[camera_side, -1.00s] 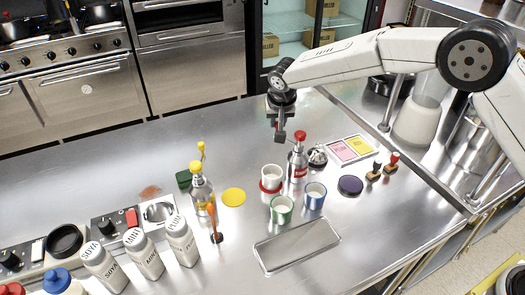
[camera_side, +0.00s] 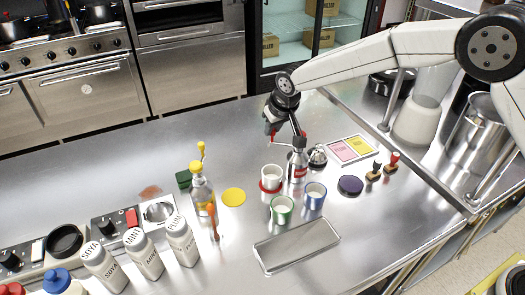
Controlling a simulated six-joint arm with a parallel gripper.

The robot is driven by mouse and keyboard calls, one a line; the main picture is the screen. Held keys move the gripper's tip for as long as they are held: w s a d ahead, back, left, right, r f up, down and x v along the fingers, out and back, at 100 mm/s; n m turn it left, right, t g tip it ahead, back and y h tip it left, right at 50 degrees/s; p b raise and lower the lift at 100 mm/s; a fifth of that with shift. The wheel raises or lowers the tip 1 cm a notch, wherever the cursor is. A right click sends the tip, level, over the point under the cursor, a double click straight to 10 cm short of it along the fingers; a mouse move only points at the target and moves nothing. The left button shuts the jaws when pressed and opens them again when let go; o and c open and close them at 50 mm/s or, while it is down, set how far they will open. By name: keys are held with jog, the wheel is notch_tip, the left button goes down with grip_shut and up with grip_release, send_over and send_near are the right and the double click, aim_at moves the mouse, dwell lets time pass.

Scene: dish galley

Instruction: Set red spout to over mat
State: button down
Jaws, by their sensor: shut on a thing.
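The red-labelled pump bottle (camera_side: 298,167) stands upright behind the cups. Its red-topped spout (camera_side: 303,135) is at the top, and a thin pale nozzle reaches left from it. My gripper (camera_side: 292,133) is at the spout, shut on it, and hides part of the red top. The exact contact is too small to see clearly. A flat yellow round mat (camera_side: 233,197) lies on the counter, left of and nearer than the bottle. The gripper is well apart from this mat.
Red-banded (camera_side: 271,179), green (camera_side: 281,210) and blue (camera_side: 314,196) cups stand before the bottle. A yellow-topped pump bottle (camera_side: 202,195) is left of the mat. A metal tray (camera_side: 297,243) lies in front. A dark purple disc (camera_side: 350,185) and stamps (camera_side: 391,162) are right.

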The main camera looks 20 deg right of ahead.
jog(key=shift+s+a+n+g+y, duration=0.25)
jog(key=shift+s+n+y, duration=0.35)
jog(key=shift+n, duration=0.65)
jog(key=shift+s+a+n+g+y, duration=0.25)
jog(key=shift+s+n, duration=0.6)
jog(key=shift+n, duration=0.45)
jog(key=shift+s+a+n+g+y, duration=0.2)
jog(key=shift+s+n+y, duration=0.4)
jog(key=shift+n, duration=0.65)
jog(key=shift+s, duration=0.15)
jog(key=c, duration=0.5)
grip_release()
jog(key=shift+c, duration=0.2)
jog(key=v, duration=0.7)
jog(key=shift+r, duration=0.4)
jog(key=shift+s+d, duration=0.1)
